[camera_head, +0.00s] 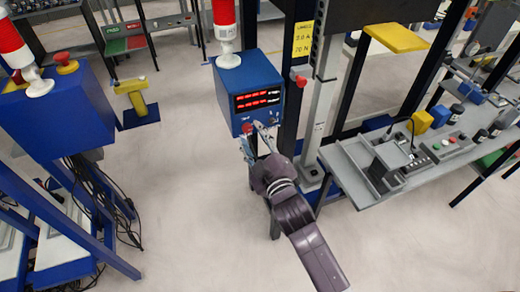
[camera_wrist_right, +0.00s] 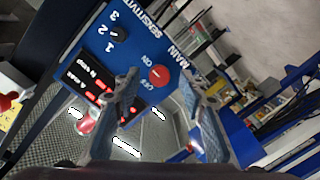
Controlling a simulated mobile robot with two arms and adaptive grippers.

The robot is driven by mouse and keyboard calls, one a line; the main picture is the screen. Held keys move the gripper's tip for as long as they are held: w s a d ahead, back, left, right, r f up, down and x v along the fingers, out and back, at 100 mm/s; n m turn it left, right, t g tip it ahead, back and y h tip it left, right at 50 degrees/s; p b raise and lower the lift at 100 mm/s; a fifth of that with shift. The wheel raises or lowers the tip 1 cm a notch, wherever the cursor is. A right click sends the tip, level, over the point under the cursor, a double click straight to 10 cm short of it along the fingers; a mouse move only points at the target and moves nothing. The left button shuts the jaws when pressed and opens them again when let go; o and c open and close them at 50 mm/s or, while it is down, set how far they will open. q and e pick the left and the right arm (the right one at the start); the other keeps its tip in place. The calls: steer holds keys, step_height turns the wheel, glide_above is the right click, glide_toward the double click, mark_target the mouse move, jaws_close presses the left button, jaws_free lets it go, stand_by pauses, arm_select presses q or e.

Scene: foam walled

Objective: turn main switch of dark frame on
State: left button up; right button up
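The main switch is a red round knob (camera_wrist_right: 159,75) on the blue control box, between the printed words ON and OFF under the label MAIN. Its setting is too small to tell. The blue box (camera_head: 228,76) is mounted beside a dark frame post (camera_head: 291,75) and has a lit red display (camera_head: 257,99). The red knob also shows in the head view (camera_head: 246,128), low on the box front. My right gripper (camera_head: 252,135) is open at the knob. In the right wrist view its two fingertips (camera_wrist_right: 163,86) stand on either side of the knob; contact cannot be told. My left gripper is not in view.
A second knob (camera_wrist_right: 117,35) marked 1, 2, 3 sits on the same panel. A red-white beacon (camera_head: 226,35) stands on the box. A grey workbench (camera_head: 350,168) with devices is at the right, another blue box (camera_head: 55,110) at the left.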

steer(key=f+v, duration=0.1)
steer(key=v, duration=0.9)
steer(key=shift+s+d+r, duration=0.2)
steer(key=shift+s+r, duration=0.2)
steer(key=shift+r, duration=0.1)
steer(key=shift+f, duration=0.1)
